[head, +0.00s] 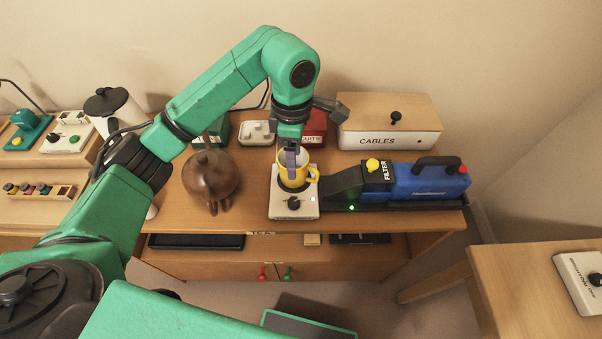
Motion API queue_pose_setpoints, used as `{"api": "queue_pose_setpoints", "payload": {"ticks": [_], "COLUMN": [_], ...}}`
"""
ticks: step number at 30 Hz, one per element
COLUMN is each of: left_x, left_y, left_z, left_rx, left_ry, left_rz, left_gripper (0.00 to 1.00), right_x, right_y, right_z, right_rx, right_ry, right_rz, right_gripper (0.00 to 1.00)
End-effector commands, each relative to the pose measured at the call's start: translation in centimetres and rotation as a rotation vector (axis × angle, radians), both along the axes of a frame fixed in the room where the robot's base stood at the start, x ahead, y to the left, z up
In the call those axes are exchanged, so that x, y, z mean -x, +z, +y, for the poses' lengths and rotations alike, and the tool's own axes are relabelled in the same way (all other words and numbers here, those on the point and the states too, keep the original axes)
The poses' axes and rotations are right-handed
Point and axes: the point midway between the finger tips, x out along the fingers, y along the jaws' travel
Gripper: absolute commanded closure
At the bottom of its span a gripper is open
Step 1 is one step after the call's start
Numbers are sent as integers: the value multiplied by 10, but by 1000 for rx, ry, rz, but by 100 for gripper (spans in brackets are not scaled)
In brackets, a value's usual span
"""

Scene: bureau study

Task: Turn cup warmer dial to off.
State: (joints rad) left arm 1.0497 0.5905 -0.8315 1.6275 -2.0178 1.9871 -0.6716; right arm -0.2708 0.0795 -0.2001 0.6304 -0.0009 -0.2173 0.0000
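The cup warmer (278,207) is a small pale box near the front edge of the desk, with a black dial (293,203) on its front part. A small lit spot shows to the right of the dial. A yellow mug (298,184) with a pale inside stands upright on the back of the warmer. My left gripper (291,172) points down at the mug, behind the dial. Its fingers overlap the mug's opening; I cannot tell whether they touch the mug or are open. The dial's exact setting is too small to read. My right gripper is not in view.
A blue and black filter machine (428,182) stands close at the warmer's right. A brown teapot (211,178) is at its left. A wooden CABLES box (390,125), a red tin (315,124) and a white dish (257,132) stand behind. Desk in front is narrow.

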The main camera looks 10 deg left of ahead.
Motion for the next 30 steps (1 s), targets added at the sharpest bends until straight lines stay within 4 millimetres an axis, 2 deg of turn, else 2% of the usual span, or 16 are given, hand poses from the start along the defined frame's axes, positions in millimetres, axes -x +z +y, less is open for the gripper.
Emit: {"api": "queue_pose_setpoints", "payload": {"ticks": [3,5,9,11,14,18,22,28,29,30], "left_x": [2,3,4,5,5,5,5,5,5,5], "left_y": [-13,-26,-63,-79,-105,-132,-142,-144,-144,-144], "left_z": [0,0,0,-1,-1,-2,-2,-1,-1,-1], "left_rx": [-2,-1,1,2,4,6,5,4,5,5], "left_ry": [0,0,0,0,-1,-1,-2,-2,-2,-2], "left_rz": [6,8,9,10,9,5,2,2,1,1], "left_gripper": [31,31,31,31,31,31,31,31,35,50], "right_x": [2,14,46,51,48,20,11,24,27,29], "right_y": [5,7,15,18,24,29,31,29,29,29], "right_z": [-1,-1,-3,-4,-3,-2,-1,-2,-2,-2], "right_rx": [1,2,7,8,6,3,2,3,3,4], "right_ry": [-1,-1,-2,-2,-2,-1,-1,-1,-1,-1], "right_rz": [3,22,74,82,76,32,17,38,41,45], "right_gripper": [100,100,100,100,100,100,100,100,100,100]}}
